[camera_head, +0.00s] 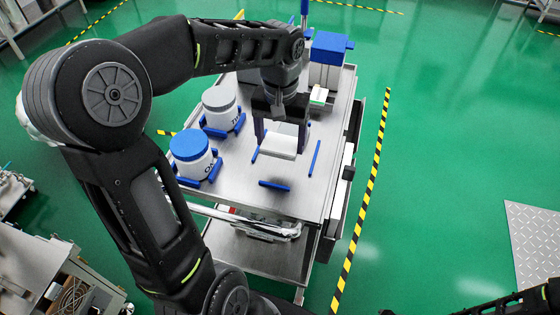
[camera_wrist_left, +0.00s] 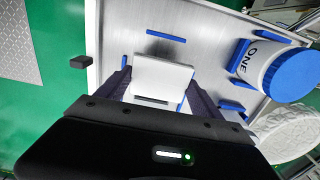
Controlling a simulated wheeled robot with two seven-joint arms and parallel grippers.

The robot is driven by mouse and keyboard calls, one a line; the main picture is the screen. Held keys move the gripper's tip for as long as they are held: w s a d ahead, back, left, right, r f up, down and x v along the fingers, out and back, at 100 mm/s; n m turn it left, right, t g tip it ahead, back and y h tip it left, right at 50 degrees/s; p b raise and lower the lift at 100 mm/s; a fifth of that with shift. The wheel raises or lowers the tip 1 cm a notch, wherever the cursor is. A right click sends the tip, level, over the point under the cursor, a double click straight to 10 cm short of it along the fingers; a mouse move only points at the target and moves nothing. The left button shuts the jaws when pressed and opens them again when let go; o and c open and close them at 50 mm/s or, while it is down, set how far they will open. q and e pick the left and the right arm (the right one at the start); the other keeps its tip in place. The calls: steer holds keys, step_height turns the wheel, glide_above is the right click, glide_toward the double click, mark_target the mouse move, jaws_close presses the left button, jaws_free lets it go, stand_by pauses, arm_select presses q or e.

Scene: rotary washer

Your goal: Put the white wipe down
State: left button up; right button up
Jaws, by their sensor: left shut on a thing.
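The white wipe (camera_head: 281,146) is a flat white stack between the fingers of my left gripper (camera_head: 282,139). My left gripper is shut on it, above the metal cart top (camera_head: 245,173), among short blue strips (camera_head: 314,158). In the left wrist view the wipe (camera_wrist_left: 162,79) sits between the two dark fingers of the gripper (camera_wrist_left: 158,92), with blue strips around it. I cannot tell whether the wipe touches the cart top. My right gripper cannot be made out; only a bit of dark arm shows at the lower right of the head view.
Two jars, one with a blue lid (camera_head: 190,146) and one with a white lid (camera_head: 219,100), stand in blue holders left of the wipe. A blue-topped box (camera_head: 329,50) stands at the cart's back. The cart top right of the wipe is mostly clear.

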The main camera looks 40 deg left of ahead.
mark_target(281, 143)
arm_select(q)
steer(key=shift+f, duration=1.95)
steer(key=shift+f+p, duration=0.35)
steer(key=shift+f, duration=1.5)
steer(key=shift+f, duration=0.25)
steer(key=o, duration=1.2)
steer(key=shift+r, duration=0.1)
steer(key=shift+r, duration=0.1)
step_height(281, 143, up, 12)
steer(key=shift+r+b, duration=0.1)
steer(key=shift+b, duration=0.3)
steer(key=shift+s, duration=0.1)
